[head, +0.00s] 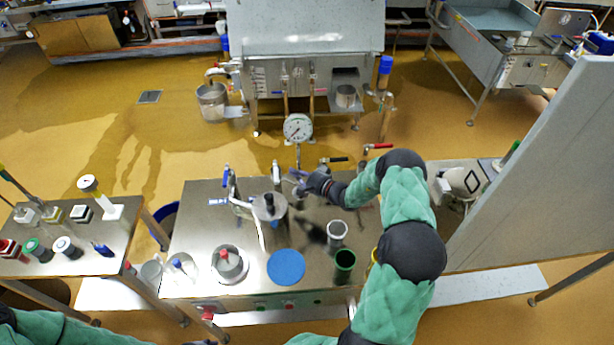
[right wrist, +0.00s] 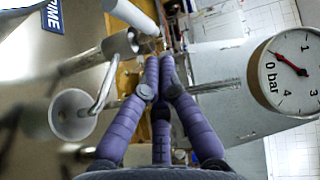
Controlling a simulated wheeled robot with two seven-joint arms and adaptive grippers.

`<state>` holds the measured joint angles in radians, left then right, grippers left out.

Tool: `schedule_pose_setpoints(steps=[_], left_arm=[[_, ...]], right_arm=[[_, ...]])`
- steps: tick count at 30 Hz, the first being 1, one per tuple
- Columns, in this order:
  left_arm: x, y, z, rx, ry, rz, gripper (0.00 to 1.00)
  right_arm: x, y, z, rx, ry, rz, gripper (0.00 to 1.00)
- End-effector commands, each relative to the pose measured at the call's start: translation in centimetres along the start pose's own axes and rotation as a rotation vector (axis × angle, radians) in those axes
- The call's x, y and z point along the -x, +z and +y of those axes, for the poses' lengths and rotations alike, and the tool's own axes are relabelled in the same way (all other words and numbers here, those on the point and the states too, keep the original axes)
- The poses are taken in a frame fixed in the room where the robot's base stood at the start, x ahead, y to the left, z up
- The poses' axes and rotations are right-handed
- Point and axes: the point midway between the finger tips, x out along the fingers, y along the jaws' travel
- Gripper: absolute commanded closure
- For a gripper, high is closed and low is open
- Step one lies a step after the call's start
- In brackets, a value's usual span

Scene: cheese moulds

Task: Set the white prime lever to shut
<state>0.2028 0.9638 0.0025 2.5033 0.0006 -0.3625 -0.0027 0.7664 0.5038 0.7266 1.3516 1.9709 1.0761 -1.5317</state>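The white lever (head: 276,171) stands roughly upright on a valve at the back of the steel bench, left of the pressure gauge (head: 298,128). My right gripper (head: 298,180) is just right of the lever, with a small gap in the head view. In the right wrist view its purple fingers (right wrist: 158,68) are drawn together at the tips, with nothing seen between them. A PRIME label (right wrist: 52,15) shows at upper left there. The gauge dial (right wrist: 292,72) is at right, its needle near 0. My left gripper is not clearly seen; only its green sleeve shows at lower left.
A blue-handled lever (head: 226,177), a black one (head: 338,159) and a red one (head: 379,146) stand along the same back edge. A grey panel (head: 545,180) is at right.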

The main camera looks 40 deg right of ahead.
Motion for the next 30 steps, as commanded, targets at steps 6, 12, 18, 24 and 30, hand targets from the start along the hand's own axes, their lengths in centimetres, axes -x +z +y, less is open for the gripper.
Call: schedule_pose_setpoints(steps=[6, 12, 18, 24, 30], left_arm=[[0.2, 0.0, 0.1, 0.0, 0.0, 0.0, 0.51], [0.3, 0.0, 0.1, 0.0, 0.0, 0.0, 0.51], [0.3, 0.0, 0.1, 0.0, 0.0, 0.0, 0.51], [-0.4, 0.0, -0.1, 0.0, 0.0, 0.0, 0.51], [-1.1, 0.0, -0.4, 0.0, 0.0, 0.0, 0.51]], right_arm=[[-1.6, 1.8, 0.0, -0.002, 0.002, -0.002, 1.0], [-2.0, 2.2, 0.1, -0.001, 0.002, -0.002, 1.0], [-2.0, 2.2, 0.1, -0.001, 0.002, -0.002, 1.0], [-2.3, 2.7, 0.1, 0.0, 0.001, -0.003, 1.0], [-2.8, 3.5, 0.1, -0.001, 0.002, -0.003, 1.0]])
